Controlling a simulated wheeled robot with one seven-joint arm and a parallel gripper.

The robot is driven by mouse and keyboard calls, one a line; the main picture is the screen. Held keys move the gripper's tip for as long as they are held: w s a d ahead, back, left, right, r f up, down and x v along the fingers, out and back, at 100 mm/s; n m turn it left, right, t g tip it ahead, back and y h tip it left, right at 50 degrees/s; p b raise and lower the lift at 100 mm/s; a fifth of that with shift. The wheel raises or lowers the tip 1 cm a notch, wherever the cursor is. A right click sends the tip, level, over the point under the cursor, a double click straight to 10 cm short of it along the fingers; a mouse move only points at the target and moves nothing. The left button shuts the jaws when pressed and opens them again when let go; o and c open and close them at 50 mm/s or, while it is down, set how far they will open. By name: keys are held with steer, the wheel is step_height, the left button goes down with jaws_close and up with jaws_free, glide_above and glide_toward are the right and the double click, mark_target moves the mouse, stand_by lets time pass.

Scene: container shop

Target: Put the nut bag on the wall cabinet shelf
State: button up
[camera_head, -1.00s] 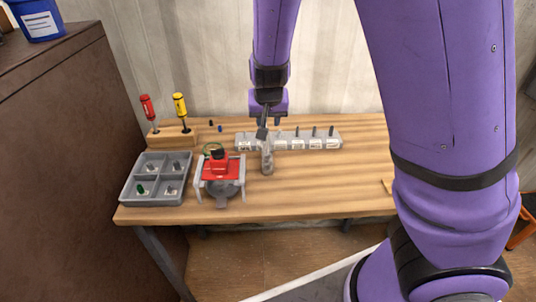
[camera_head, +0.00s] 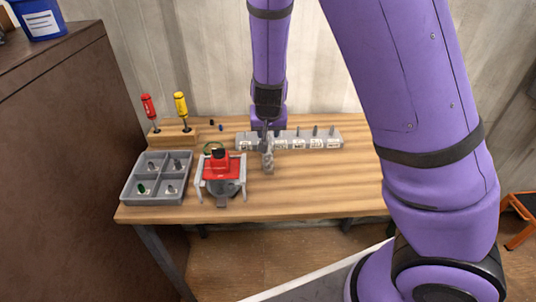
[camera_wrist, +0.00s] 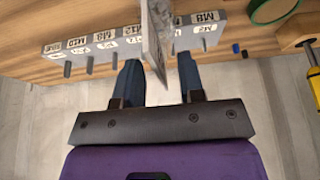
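The nut bag (camera_head: 268,161), a small clear-grey bag, stands upright on the wooden workbench at the front of the labelled bin strip. My gripper (camera_head: 267,137) is over it, pointing down. In the wrist view the bag (camera_wrist: 155,42) shows nearly edge-on between the tips of my gripper's two dark fingers (camera_wrist: 158,78). The fingers are apart, with a gap beside the bag, so the gripper looks open around its upper part. I cannot tell whether a finger touches it. No wall cabinet shelf is clearly in view.
The grey labelled strip with pegs (camera_head: 318,142) is right behind the bag. A red and grey fixture (camera_head: 222,170), a grey divided tray (camera_head: 128,190) and a screwdriver block (camera_head: 170,137) stand left. A tall brown cabinet (camera_head: 50,180) is far left. The bench's right side is clear.

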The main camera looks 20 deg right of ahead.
steer(key=shift+w+f, duration=0.2)
steer(key=shift+f, duration=0.4)
steer(key=shift+f, duration=0.25)
stand_by(0.3)
jaws_close()
